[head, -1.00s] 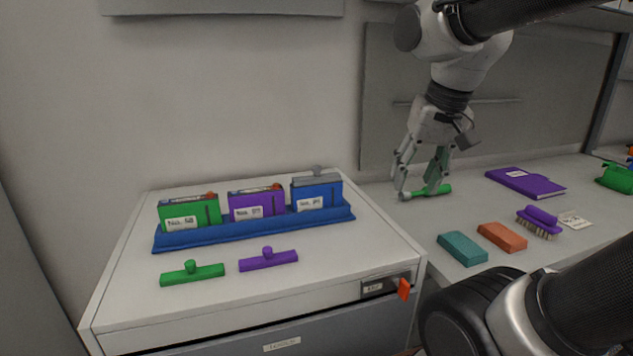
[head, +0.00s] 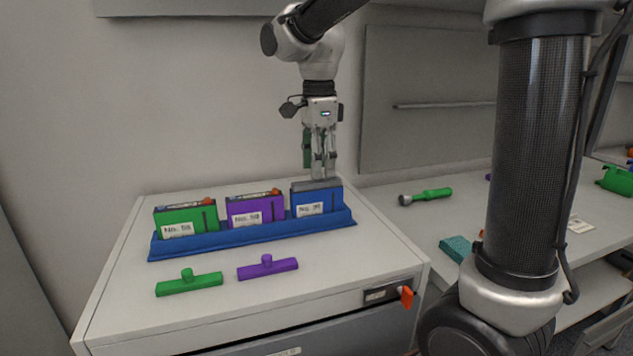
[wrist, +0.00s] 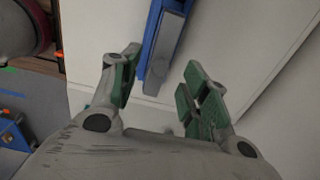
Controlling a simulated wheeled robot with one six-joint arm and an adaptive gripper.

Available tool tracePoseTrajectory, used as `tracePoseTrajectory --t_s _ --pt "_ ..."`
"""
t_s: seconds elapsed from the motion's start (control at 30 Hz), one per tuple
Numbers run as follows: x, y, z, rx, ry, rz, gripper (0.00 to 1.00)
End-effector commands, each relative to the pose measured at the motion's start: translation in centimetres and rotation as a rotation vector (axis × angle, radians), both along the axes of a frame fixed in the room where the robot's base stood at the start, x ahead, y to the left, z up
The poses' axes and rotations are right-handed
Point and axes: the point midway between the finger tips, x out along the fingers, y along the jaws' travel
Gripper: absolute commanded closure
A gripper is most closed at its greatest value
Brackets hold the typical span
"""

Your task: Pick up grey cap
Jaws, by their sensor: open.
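The grey cap (head: 302,185) sits on top of the blue battery box (head: 318,201), at the right end of the blue tray (head: 230,238). Its handle is hidden by the fingers in the head view. My gripper (head: 322,174) points down just above the cap and is open. In the wrist view the cap (wrist: 165,48) shows as a grey bar between the two open green-padded fingertips (wrist: 162,66). I cannot tell from these views whether the fingers touch it.
A green box (head: 185,218) and a purple box (head: 255,208) stand in the same tray. A green cap (head: 190,284) and a purple cap (head: 267,267) lie in front. A green flashlight (head: 428,195) lies on the right-hand bench.

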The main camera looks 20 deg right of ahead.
Motion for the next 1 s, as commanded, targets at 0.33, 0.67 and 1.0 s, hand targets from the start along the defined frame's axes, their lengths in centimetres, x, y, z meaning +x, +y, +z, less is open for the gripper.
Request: tracePoseTrajectory --t_s 0.33,0.67,1.0 --pt "-0.1 0.0 -2.9 0.002 -0.001 0.001 0.54" --pt "-0.1 0.0 -2.9 0.001 -0.001 0.001 0.93" --pt "0.0 0.0 -2.7 0.002 -0.002 0.001 0.93"
